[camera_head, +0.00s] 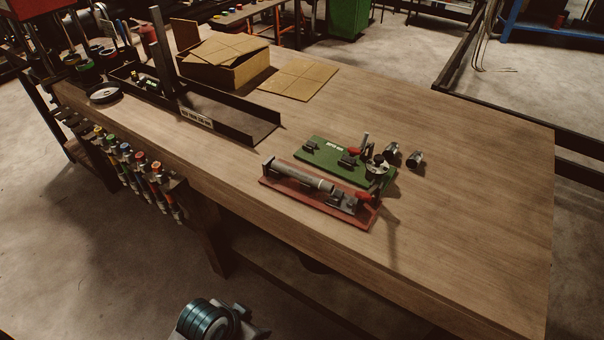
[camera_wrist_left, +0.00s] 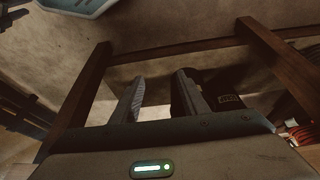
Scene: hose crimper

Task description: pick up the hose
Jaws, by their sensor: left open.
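A grey cylinder (camera_head: 296,175) with a pale ring near its right end lies in a red clamp fixture (camera_head: 285,187) on the wooden table. It may be the hose, but I cannot be sure. My left gripper (camera_wrist_left: 158,84) is open in the left wrist view, with nothing between its two fingers. It is apart from the red fixture. Only part of my left arm shows at the bottom edge of the head view, below the table's front edge; the fingers cannot be made out there. My right gripper is not in view.
A green fixture (camera_head: 330,160) stands behind the red one, with two metal fittings (camera_head: 415,159) to its right. A black tray (camera_head: 232,130) and cardboard box (camera_head: 222,73) are farther left. Several colour-topped tools (camera_head: 141,163) hang along the front edge. The table's right side is clear.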

